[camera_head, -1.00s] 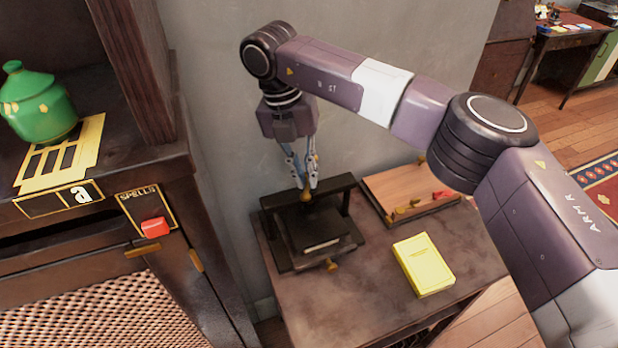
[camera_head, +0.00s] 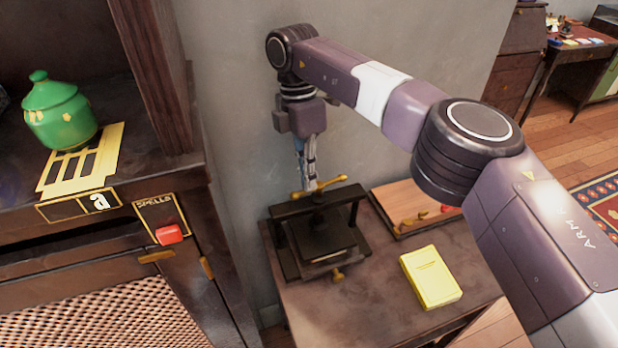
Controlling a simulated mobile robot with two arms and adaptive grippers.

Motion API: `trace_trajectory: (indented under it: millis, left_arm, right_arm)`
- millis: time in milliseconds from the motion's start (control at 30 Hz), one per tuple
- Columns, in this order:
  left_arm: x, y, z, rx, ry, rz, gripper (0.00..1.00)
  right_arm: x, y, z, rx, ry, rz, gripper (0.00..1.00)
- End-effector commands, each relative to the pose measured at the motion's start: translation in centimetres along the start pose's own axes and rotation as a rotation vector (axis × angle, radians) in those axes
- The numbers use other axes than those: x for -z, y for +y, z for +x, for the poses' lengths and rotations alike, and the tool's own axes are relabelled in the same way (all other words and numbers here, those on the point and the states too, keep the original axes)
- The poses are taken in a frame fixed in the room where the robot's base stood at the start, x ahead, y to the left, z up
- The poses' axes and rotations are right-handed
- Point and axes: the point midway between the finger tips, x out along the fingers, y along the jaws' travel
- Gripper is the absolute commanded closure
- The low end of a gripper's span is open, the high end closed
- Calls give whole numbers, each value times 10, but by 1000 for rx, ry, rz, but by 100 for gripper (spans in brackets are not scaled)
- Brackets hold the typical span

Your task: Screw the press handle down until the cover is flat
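The small black press (camera_head: 354,228) stands on the brown table against the wall. Its brass handle (camera_head: 332,183) is a bar lying roughly left to right above the crossbar, with a knob at each end. The dark cover (camera_head: 318,240) lies under the crossbar, with a pale strip at its front edge; I cannot tell whether it is quite flat. My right gripper (camera_head: 308,184) points down at the middle of the handle, its fingers lined up one behind the other and seemingly shut on the bar. The far finger is mostly hidden. My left gripper is out of view.
A yellow book (camera_head: 431,277) lies right of the press. A wooden board (camera_head: 405,203) with small brass pieces is behind it. The table front is clear.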

Motion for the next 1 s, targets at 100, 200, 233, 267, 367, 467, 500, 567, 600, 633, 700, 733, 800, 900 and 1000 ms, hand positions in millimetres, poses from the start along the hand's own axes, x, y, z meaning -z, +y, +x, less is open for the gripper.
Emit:
trace_trajectory:
  millis: [100, 200, 233, 267, 367, 467, 500, 567, 600, 633, 700, 733, 800, 900, 1000]
  left_arm:
    - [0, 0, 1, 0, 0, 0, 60]
    - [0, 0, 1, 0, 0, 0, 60]
    - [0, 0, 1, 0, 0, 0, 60]
    - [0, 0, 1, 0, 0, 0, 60]
    - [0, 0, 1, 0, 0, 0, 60]
    - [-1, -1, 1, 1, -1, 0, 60]
    - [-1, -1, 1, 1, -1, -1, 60]
    - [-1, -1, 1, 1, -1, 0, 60]
    - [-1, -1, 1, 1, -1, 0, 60]
    - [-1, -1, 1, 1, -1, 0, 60]
    - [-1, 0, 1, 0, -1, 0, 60]
    - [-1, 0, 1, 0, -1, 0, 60]
    - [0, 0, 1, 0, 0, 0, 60]
    - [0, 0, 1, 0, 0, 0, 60]
    - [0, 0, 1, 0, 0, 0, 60]
  right_arm:
    - [-3, -1, 4, 7, -4, 2, 81]
    - [-3, -2, 4, 10, -3, 0, 73]
    - [-2, -2, 4, 10, -3, 0, 73]
    - [-2, -2, 4, 10, -3, -1, 73]
    - [-2, -2, 4, 11, -2, -2, 73]
    - [-1, -2, 3, 11, -1, -3, 73]
    - [-1, -3, 1, 11, -1, -4, 73]
    - [-1, -4, -5, 10, -2, -4, 73]
    - [-1, -4, -10, 10, -1, -3, 73]
    - [-1, -5, -15, 9, -1, -3, 73]
    - [-2, -7, -28, 8, -2, -2, 73]
    - [-2, -8, -34, 8, -2, -2, 73]
    - [-2, -11, -49, 8, -2, -1, 73]
    - [-2, -14, -67, 9, -1, -1, 73]
    - [-3, -17, -80, 9, -1, 1, 73]
